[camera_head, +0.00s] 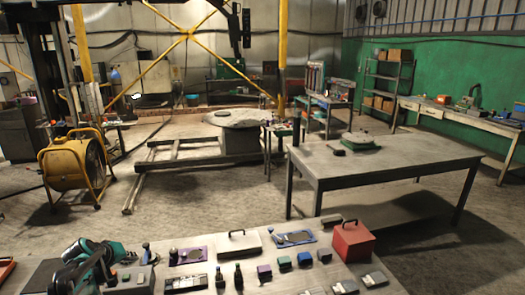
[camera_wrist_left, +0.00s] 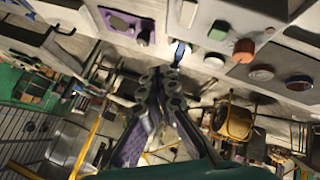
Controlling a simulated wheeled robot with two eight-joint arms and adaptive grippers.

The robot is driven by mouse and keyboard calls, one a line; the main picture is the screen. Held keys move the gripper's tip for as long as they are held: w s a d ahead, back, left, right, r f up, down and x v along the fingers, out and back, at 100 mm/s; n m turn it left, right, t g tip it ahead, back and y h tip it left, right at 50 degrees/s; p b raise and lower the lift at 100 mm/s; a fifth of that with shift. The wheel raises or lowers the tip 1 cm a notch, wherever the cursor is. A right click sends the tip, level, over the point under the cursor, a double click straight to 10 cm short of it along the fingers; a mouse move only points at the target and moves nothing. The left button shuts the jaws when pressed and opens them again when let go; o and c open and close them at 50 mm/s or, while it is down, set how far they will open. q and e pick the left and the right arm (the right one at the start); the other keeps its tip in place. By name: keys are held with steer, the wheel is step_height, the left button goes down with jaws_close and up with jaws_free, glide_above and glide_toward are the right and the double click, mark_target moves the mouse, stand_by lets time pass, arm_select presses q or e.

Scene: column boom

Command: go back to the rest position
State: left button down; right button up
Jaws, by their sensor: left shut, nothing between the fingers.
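My left gripper (camera_head: 98,266) is at the lower left of the head view, over the near left end of the grey worktable (camera_head: 215,238). It is dark with teal parts. In the left wrist view its two fingers (camera_wrist_left: 165,84) are together and hold nothing. The table's things lie beyond the fingertips in that view, which is turned round. I cannot tell how high the gripper is above the table. My right gripper is not in view.
On the worktable are a red box (camera_head: 348,240), a beige case with a handle (camera_head: 245,246), a purple tray (camera_head: 188,256) and several small blocks. A yellow fan (camera_head: 73,170) stands left on open floor.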

arm_select(q)
steer(key=s+d+r+m+b, duration=0.1)
steer(key=s+d+r, duration=0.1)
steer(key=s+d, duration=0.35)
steer(key=s+d+r+m+g, duration=0.1)
steer(key=s+d+m, duration=0.15)
steer(key=d, duration=0.65)
steer(key=s+d+r+b, duration=0.1)
steer(key=s+d+r, duration=0.1)
steer(key=s+d, duration=0.4)
steer(key=s+d+f+m+b, duration=0.1)
steer(key=s+d+f+m, duration=0.1)
steer(key=s+d, duration=0.3)
steer(key=s+d+f+m+b, duration=0.1)
steer(key=s+d+f, duration=0.3)
steer(key=s, duration=0.6)
steer(key=d+m, duration=0.1)
steer(key=d, duration=0.1)
steer(key=shift+s+d+f+g, duration=0.25)
steer(key=shift+s+d+g, duration=0.05)
